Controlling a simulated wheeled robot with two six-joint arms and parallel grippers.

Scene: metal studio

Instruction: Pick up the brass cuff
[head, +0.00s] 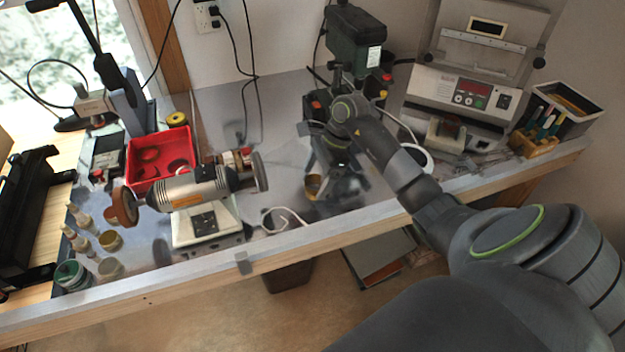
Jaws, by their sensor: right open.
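A small brass cuff (313,186) is on the grey workbench (278,188), near the middle of its front half. My right gripper (331,186) reaches in from the right and points down over the bench, with its jaws apart. The cuff shows at the left side of the jaws, partly covered by the gripper. I cannot tell whether a finger touches it. My left gripper is not in view.
A green drill press (355,40) stands behind my right gripper. A red tray (162,158), small bottles and a control unit (462,95) take up other bench space.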

